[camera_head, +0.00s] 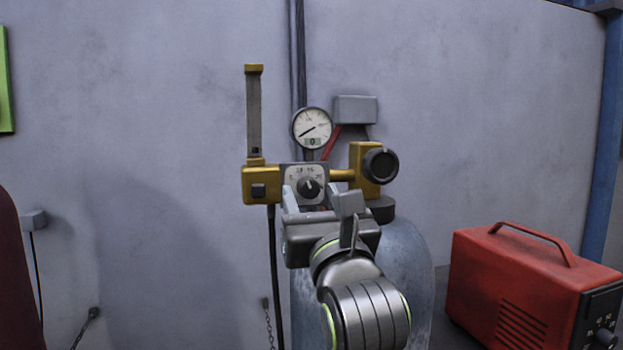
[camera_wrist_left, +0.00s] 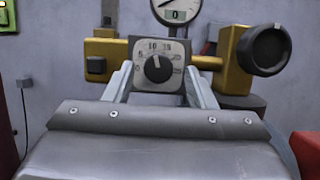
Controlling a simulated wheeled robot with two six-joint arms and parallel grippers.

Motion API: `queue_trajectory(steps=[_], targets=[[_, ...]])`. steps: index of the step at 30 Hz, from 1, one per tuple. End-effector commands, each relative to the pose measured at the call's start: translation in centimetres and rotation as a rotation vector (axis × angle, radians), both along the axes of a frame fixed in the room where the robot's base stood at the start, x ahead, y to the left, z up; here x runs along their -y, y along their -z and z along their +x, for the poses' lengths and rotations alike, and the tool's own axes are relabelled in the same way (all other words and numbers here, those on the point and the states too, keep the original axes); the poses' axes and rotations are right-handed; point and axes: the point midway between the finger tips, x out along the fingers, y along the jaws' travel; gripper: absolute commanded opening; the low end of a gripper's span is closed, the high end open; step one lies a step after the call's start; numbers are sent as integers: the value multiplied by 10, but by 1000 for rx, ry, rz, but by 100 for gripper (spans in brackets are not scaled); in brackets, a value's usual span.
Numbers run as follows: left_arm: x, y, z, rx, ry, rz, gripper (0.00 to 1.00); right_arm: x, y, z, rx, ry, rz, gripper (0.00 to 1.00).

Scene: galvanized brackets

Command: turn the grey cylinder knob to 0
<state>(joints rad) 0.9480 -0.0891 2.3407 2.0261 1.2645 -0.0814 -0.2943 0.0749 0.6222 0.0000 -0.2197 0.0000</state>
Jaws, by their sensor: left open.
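The knob (camera_head: 308,187) is a dark round dial on a pale square scale plate, fixed to the brass regulator of the grey cylinder (camera_head: 412,262). In the left wrist view the knob (camera_wrist_left: 158,68) has its white mark pointing up, near the 10 on the scale. My left gripper (camera_head: 313,200) is open in front of the plate. In the wrist view its fingers (camera_wrist_left: 157,82) stand on either side of the knob's lower part, apart from it. Whether the fingertips touch the plate cannot be told.
A round gauge (camera_head: 312,128) with a 0 on its small display stands above the knob. A black handwheel (camera_head: 381,165) is to the right and a brass flow tube (camera_head: 254,115) to the left. A red machine (camera_head: 530,280) stands at the lower right.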

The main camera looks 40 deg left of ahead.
Motion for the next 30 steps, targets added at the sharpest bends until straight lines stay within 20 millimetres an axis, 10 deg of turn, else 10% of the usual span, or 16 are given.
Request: queue_trajectory(steps=[13,23,30], targets=[[-2,-3,-2,0,3,0,50,4,-4,-12,-16,1,-5,36],[-2,-3,-2,0,3,0,7,7,-4,-9,-13,0,-8,36],[-2,-3,-2,12,3,-11,6,6,-3,-7,-10,0,-8,36]])
